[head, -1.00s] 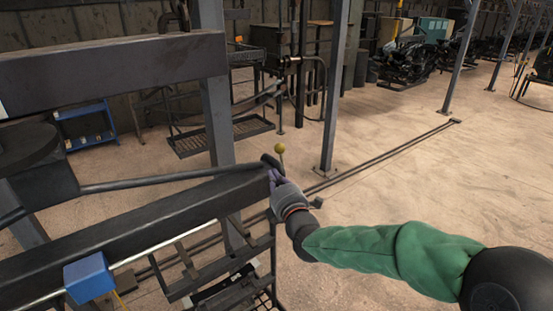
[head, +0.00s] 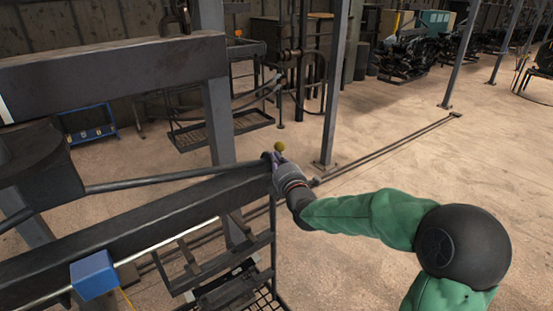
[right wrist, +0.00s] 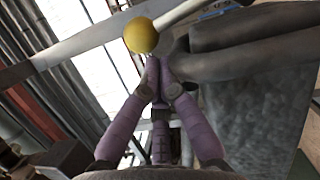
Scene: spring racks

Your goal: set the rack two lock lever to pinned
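A lever with a yellow ball knob (head: 279,147) stands at the right end of the near dark beam (head: 150,222). I take it for the lock lever; no rack label is readable. My right gripper (head: 276,161) is at that beam end, just below the knob. In the right wrist view the knob (right wrist: 141,35) sits just beyond the purple fingertips (right wrist: 160,72), with a pale rod running from it to the upper right. The fingertips are drawn together, with nothing clearly seen between them. My left gripper is not in view.
A long grey bar (head: 170,180) runs above the near beam to its right end. A blue block (head: 93,275) sits on a pale rod at lower left. Another beam (head: 110,75) and a post (head: 218,120) stand behind. The floor to the right is open.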

